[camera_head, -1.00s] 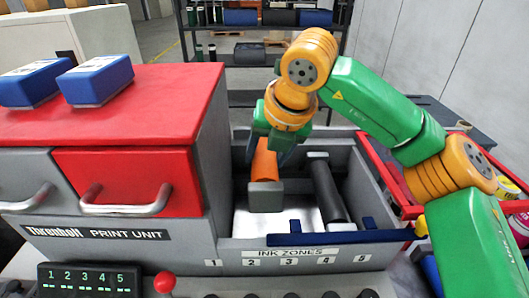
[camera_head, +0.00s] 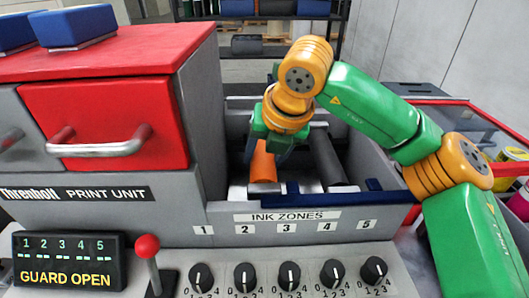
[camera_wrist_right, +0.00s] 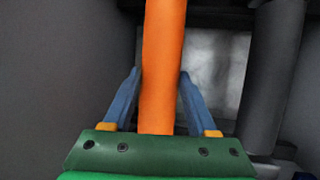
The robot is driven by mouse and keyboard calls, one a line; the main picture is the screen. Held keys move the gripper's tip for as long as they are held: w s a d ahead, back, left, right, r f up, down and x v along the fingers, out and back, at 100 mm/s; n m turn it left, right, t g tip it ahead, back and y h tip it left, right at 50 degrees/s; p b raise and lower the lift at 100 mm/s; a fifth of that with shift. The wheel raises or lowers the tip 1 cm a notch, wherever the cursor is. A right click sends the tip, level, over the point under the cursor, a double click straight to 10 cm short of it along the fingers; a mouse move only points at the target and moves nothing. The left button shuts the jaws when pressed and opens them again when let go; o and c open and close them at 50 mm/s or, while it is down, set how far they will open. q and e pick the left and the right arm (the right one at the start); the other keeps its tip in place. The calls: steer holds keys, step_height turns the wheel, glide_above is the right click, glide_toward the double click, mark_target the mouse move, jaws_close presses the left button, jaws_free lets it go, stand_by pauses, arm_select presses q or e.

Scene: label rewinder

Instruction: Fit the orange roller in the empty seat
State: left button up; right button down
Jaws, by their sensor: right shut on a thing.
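The orange roller (camera_head: 263,166) is inside the grey open bay, its near end close to the front wall. My right gripper (camera_head: 268,148) is shut on it from above. In the right wrist view the roller (camera_wrist_right: 163,50) runs lengthwise between the blue fingers (camera_wrist_right: 160,85). A dark roller (camera_head: 328,158) lies to its right, roughly parallel and apart; it also shows in the wrist view (camera_wrist_right: 277,75). The gripper and roller cover much of the bay's left part, so the empty seat is not clear. I cannot tell whether the roller's ends touch any seat. My left gripper is out of view.
The bay's grey front wall (camera_head: 222,219) carries the ink zones label (camera_head: 287,216) and a blue bar (camera_head: 370,196). The red and grey print unit (camera_head: 110,120) stands close on the left. A red-knobbed lever (camera_head: 147,246) and several dials are in front.

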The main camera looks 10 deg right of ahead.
steer(key=shift+w+f, duration=0.15)
steer(key=shift+f, duration=0.1)
stand_by(0.3)
steer(key=shift+c, duration=0.6)
jaws_free()
steer(key=shift+s, duration=0.2)
